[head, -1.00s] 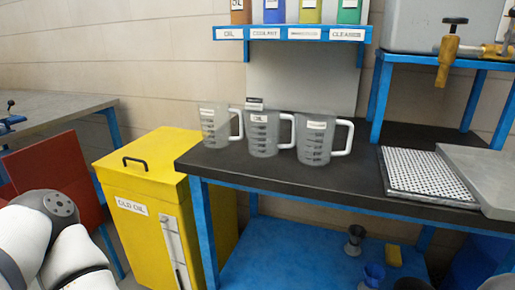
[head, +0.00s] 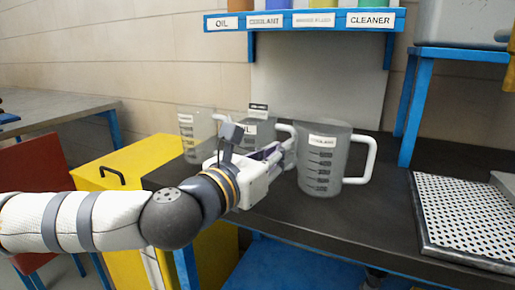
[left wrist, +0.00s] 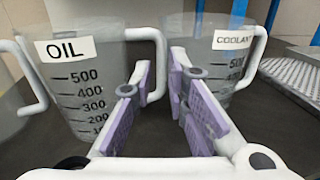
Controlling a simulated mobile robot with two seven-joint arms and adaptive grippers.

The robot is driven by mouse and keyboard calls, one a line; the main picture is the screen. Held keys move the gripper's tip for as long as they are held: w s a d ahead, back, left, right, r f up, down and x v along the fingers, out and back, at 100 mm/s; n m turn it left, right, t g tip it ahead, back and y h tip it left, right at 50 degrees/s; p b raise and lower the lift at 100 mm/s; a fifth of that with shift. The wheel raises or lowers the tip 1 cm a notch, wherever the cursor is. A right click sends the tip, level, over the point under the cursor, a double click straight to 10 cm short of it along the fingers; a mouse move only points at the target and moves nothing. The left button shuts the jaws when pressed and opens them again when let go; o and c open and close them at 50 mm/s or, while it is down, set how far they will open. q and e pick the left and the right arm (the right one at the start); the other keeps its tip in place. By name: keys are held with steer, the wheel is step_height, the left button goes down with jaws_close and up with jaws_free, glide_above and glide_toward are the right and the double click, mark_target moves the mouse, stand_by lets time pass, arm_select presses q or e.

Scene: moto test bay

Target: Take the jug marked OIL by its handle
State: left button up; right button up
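The clear jug marked OIL (head: 262,130) stands on the dark bench, the middle of three jugs, partly hidden behind my left gripper (head: 276,154). In the left wrist view the OIL jug (left wrist: 85,80) is at the left, its white handle (left wrist: 160,52) pointing right. My left gripper (left wrist: 162,85) is open, and the lower part of the handle shows between its fingers. I cannot tell whether they touch it. The COOLANT jug (head: 321,165) stands close on the right, just beyond the right finger. My right gripper is out of view.
A third jug (head: 190,122) stands left of the OIL jug. A perforated tray (head: 465,215) lies on the bench at right. A labelled blue shelf (head: 300,20) hangs above. A yellow bin (head: 125,165) stands left of the bench.

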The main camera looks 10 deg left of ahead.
arm_select(q)
steer(key=x, duration=0.4)
steer(key=shift+w+d+f, duration=0.3)
steer(key=shift+d+f, duration=0.05)
steer(key=shift+f, duration=0.05)
jaws_close()
